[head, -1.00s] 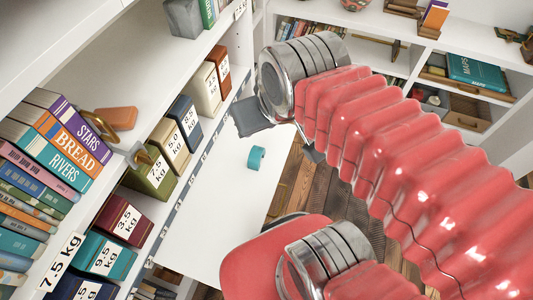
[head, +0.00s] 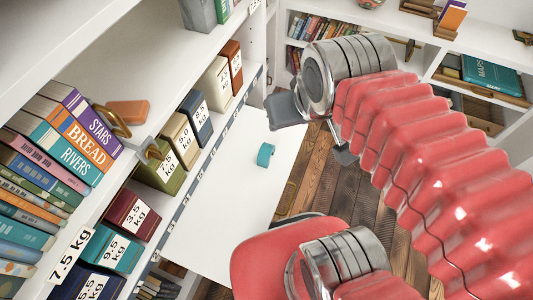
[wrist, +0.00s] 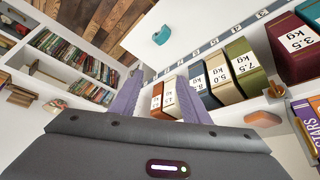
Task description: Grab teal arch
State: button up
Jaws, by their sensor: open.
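The teal arch (head: 265,154) is a small curved block on a white surface (head: 225,205) at the middle of the head view. In the wrist view the arch (wrist: 162,35) is near the top, beyond the fingertips. My gripper (head: 314,132) is open and empty, up and to the right of the arch in the head view, and apart from it. In the wrist view my gripper (wrist: 158,98) shows two purple-grey fingers spread apart, with shelf blocks seen beyond them.
Weight-labelled blocks (head: 181,140) line the shelf left of the white surface. Books (head: 72,135) and an orange block (head: 128,113) are farther left. Shelves with a teal maps box (head: 490,73) stand at the right. Wooden floor (head: 335,190) shows beyond the white surface, which is mostly bare.

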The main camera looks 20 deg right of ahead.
aim_at(266, 149)
jog(key=u, duration=3.2)
jog(key=k, duration=0.45)
jog(key=z, duration=0.1)
